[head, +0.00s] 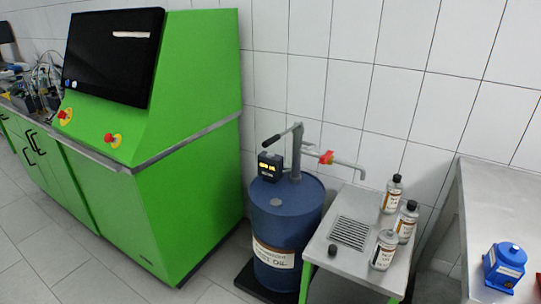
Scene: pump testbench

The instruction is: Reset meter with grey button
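The meter (270,166) is a small dark box with a lit yellow display, mounted on top of the blue oil drum (287,222) beside the hand pump (297,150). The digits are too small to read surely. A grey button cannot be made out on the meter at this size. Neither of my grippers shows in the head view.
A green test bench (190,150) with a black screen stands on the left. A small metal table (340,262) right of the drum holds several bottles (384,250), a dark cap (332,250) and a grate. A blue device (505,265) sits on the right-hand table (490,200).

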